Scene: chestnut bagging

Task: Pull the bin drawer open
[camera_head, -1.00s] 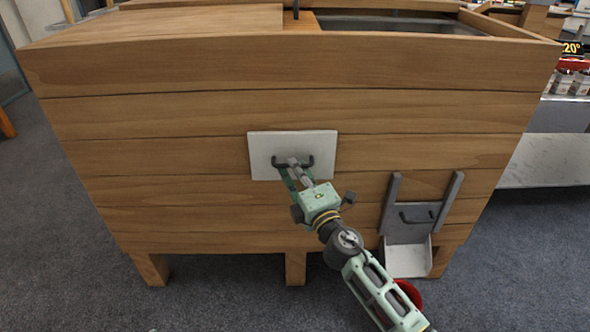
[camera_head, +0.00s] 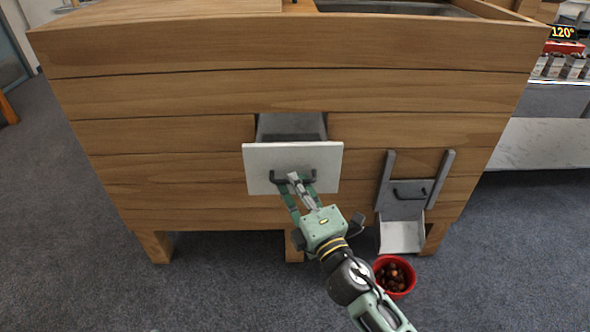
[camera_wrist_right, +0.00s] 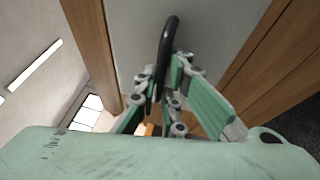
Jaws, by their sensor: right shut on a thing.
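The bin drawer (camera_head: 262,160) has a white front panel and stands pulled out from the wooden bin (camera_head: 190,90), with its grey inside showing behind the panel. Its dark handle (camera_head: 280,179) is on the panel; in the right wrist view the handle (camera_wrist_right: 171,35) is a black curved bar. My right gripper (camera_head: 297,180) is shut on the handle, and in the right wrist view its fingers (camera_wrist_right: 160,90) close around the bar. My left gripper is not in view.
A grey chute (camera_head: 404,215) with a small dark handle is fixed to the bin's lower right. A red bowl of chestnuts (camera_head: 391,286) stands below it on the carpet, beside my right arm. Open carpet (camera_head: 110,295) lies in front of the bin.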

